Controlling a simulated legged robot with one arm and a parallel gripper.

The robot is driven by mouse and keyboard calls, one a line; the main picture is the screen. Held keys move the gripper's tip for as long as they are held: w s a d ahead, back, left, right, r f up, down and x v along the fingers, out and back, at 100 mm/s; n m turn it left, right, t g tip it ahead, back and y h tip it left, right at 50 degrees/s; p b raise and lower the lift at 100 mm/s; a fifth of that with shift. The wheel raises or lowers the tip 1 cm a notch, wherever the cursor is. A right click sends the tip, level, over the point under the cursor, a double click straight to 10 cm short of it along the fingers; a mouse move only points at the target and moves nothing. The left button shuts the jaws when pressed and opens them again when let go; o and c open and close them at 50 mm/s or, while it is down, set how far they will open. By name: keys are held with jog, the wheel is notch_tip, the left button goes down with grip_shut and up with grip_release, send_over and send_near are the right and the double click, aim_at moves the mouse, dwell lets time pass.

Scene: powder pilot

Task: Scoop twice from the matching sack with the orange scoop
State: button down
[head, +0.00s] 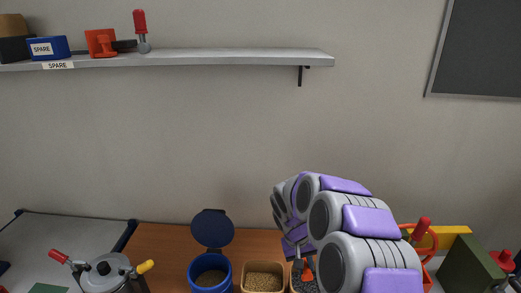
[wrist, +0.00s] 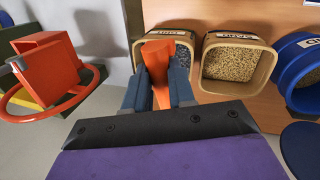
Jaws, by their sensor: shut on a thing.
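My gripper (wrist: 163,75) is shut on the orange scoop (wrist: 160,62), held by its orange handle between the two blue-grey fingers. The scoop is over a tan sack of dark grey grains (wrist: 141,46), and the fingers hide part of that sack. Whether the scoop touches the grains or carries any, I cannot tell. A second tan sack, of yellowish grains (wrist: 232,64), stands next to it and shows in the head view (head: 263,289). In the head view the scoop (head: 308,272) is small and partly behind my arm. The sack labels are upside down and too small to read surely.
A blue bin (head: 210,288) with its dark lid raised stands left of the sacks; it also shows in the wrist view (wrist: 287,72). An orange holder with a ring (wrist: 42,72) stands on the other side. A metal pot (head: 108,272) is at the far left. A wall shelf (head: 200,57) hangs above.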

jog(key=shift+s+d+m, duration=0.3)
jog(key=shift+d+m, duration=0.2)
